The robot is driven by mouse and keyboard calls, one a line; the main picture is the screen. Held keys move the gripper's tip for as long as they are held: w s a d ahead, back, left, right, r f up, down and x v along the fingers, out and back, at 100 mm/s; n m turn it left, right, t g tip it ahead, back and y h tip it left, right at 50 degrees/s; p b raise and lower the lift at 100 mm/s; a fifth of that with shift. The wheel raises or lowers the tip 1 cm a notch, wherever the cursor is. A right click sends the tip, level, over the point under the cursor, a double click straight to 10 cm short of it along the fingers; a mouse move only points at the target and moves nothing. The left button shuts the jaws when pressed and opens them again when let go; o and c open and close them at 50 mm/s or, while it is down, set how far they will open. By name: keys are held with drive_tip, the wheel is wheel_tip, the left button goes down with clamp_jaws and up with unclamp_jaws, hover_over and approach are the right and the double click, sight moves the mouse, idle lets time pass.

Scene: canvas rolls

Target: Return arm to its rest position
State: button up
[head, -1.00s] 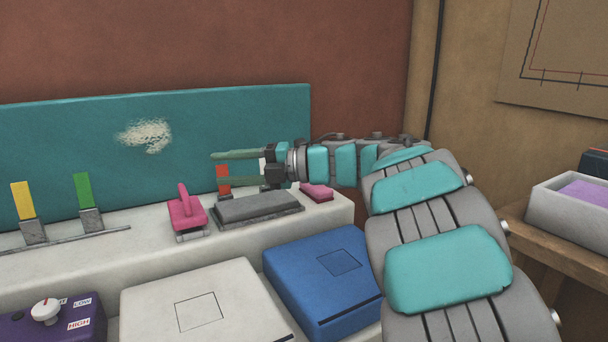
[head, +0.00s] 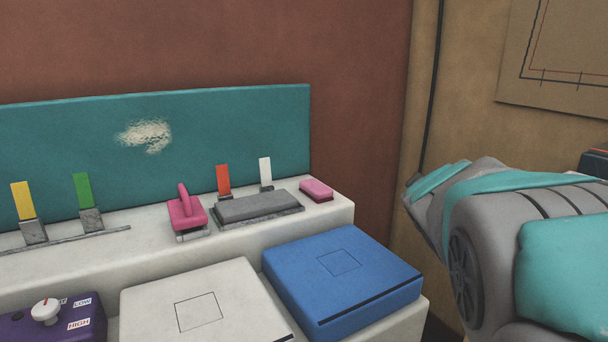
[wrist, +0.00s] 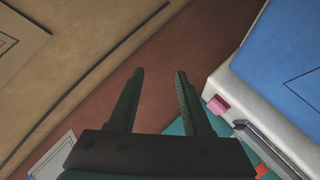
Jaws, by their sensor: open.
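My gripper (wrist: 160,88) shows in the wrist view with its two dark fingers apart and nothing between them. In the head view my arm (head: 520,240) is folded at the right side, and the gripper itself is out of that picture. The wrist view is tilted and shows the brown wall behind the fingers. The white counter's edge and a pink block (wrist: 218,105) are to the right of the fingers, apart from them.
A blue box (head: 345,285) and a white box (head: 205,310) lie on the lower step. A pink-handled tool (head: 186,212), a grey pad (head: 258,208) and upright coloured tabs stand on the ledge before a teal panel (head: 230,125). A purple control box (head: 50,325) is at lower left.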

drive_tip(key=s+d+f+m+g, duration=0.2)
drive_tip(key=s+f+m+g, duration=0.15)
drive_tip(key=s+f, duration=0.55)
drive_tip(key=s+a+f+m+g+y, duration=0.1)
drive_tip(key=s+a+f+g, duration=0.2)
drive_tip(key=s, duration=0.7)
drive_tip(key=s+a+f+g+y, duration=0.1)
drive_tip(key=s+a+f+g, duration=0.3)
drive_tip(key=s+f, duration=0.3)
drive_tip(key=s+a+f+m+g+y, duration=0.1)
drive_tip(key=s+a+f+g, duration=0.2)
drive_tip(key=s, duration=1)
wheel_tip(320, 180, down, 2)
drive_tip(key=shift+s+a+f+m+g+y, duration=0.15)
drive_tip(key=shift+a+m+g+y, duration=0.15)
drive_tip(key=shift+g, duration=0.25)
